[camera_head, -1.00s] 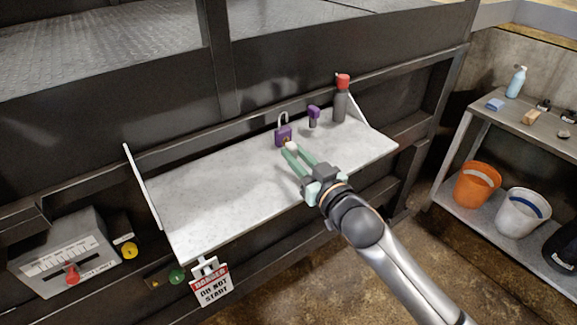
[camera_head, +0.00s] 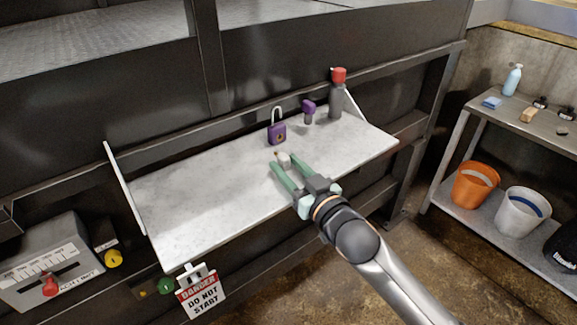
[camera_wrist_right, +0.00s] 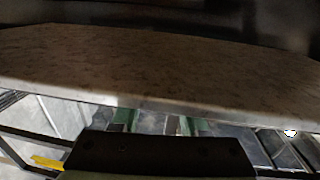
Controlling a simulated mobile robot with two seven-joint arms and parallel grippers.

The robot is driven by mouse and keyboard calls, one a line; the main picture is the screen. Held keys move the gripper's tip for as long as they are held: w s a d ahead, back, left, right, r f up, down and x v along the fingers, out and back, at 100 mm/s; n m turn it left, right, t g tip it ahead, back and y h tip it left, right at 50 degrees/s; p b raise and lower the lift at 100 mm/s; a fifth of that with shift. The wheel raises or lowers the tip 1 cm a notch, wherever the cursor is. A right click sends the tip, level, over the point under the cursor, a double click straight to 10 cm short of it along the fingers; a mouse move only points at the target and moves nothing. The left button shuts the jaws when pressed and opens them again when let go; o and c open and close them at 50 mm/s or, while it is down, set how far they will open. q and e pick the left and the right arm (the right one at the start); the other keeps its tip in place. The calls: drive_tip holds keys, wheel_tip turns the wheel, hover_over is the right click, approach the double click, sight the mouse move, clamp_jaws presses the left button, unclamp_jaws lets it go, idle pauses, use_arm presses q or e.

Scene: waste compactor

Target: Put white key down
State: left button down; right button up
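The white key (camera_head: 284,158) is a small pale piece at the front middle of the marble-like shelf (camera_head: 195,195). It sits between the tips of my right gripper (camera_head: 282,162), whose green fingers are spread apart around it. The key appears to rest on the shelf, though its contact with the surface is too small to be sure. In the right wrist view the two green fingers (camera_wrist_right: 155,122) are apart below the shelf edge, and the key cannot be made out. My left gripper is not in view.
A purple padlock (camera_head: 277,132), a purple-headed key (camera_head: 308,112) and a dark bottle with a red cap (camera_head: 337,98) stand behind the gripper on the shelf. The shelf's left half is clear. A danger tag (camera_head: 201,293) hangs at its front edge.

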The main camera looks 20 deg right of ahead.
drive_tip(key=shift+o, duration=0.5)
drive_tip(key=shift+r, duration=0.1)
